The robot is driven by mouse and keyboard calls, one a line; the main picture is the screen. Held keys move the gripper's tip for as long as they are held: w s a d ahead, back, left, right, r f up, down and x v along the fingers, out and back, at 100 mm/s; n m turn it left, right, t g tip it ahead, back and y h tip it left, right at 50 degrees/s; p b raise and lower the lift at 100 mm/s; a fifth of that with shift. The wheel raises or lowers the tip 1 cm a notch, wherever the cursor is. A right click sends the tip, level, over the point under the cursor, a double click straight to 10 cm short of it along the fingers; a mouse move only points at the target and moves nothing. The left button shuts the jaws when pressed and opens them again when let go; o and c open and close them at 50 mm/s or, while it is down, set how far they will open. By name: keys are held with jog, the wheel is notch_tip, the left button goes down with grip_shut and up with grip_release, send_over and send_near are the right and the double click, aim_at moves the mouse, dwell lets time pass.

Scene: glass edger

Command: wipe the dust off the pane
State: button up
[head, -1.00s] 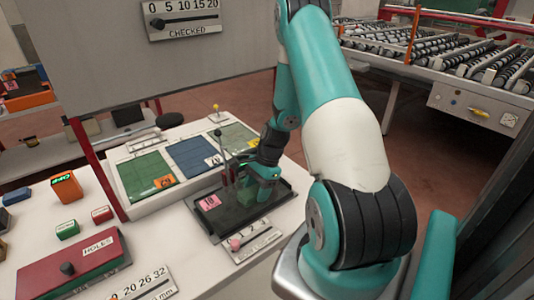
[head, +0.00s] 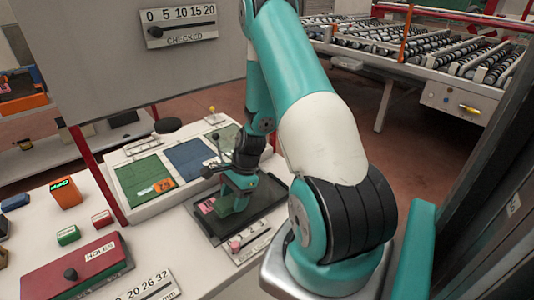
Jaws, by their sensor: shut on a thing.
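A dark, flat pane (head: 262,208) lies in a black-edged tray on the white bench, at the middle of the head view. My gripper (head: 234,199) is over the left part of the pane, pointing down. It is shut on a small green pad (head: 228,206), which is low at the pane's surface. I cannot tell whether the pad touches the glass. The gripper and pad hide part of the pane. Dust is too fine to make out here.
Thin upright levers (head: 216,150) stand close behind my gripper. A scale plate with a pink knob (head: 236,244) lies in front. A red "HOLES" box (head: 75,266) is at left.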

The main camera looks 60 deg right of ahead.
jog(key=shift+a+r+p, duration=0.15)
jog(key=shift+r+p, duration=0.5)
jog(key=shift+r, duration=0.3)
jog(key=shift+r+p, duration=1.7)
jog(key=shift+r, duration=0.25)
